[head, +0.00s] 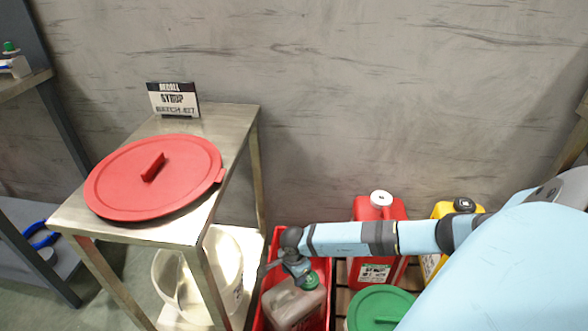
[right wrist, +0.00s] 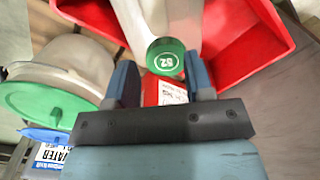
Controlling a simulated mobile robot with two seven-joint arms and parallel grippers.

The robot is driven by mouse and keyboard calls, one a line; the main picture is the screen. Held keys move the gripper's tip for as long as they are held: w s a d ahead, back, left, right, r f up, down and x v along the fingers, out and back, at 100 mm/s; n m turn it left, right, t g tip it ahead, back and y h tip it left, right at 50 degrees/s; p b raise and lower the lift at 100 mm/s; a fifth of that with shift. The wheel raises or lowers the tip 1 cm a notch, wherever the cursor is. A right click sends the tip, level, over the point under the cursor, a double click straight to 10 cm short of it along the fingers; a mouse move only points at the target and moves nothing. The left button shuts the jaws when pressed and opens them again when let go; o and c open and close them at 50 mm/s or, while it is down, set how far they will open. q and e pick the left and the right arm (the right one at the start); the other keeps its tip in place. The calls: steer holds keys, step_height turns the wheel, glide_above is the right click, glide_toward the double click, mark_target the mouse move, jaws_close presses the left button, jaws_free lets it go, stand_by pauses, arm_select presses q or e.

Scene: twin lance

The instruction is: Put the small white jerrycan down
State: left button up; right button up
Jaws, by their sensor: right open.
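The small white jerrycan (head: 292,304), greyish-white with a green cap, stands inside a red bin (head: 328,240) at the bottom of the head view. In the right wrist view its pale body (right wrist: 150,18) and its green cap marked 52 (right wrist: 165,56) show at the top middle. My right gripper (head: 299,270) is right above the jerrycan, close to the cap. In the right wrist view its two fingers (right wrist: 160,82) are apart, with the cap just beyond the gap between them. I cannot tell whether they touch it. My left gripper is not in view.
A metal table (head: 230,140) with a red lid (head: 130,190) and a sign (head: 173,99) stands left of the bin. A white bucket (head: 222,262) sits below. A red jerrycan (head: 365,208), a yellow one (head: 442,209) and a green lid (head: 380,308) are at the right.

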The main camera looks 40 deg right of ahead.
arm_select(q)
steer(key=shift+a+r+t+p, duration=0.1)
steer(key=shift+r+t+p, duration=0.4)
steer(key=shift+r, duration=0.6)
arm_select(e)
steer(key=shift+r, duration=1.9)
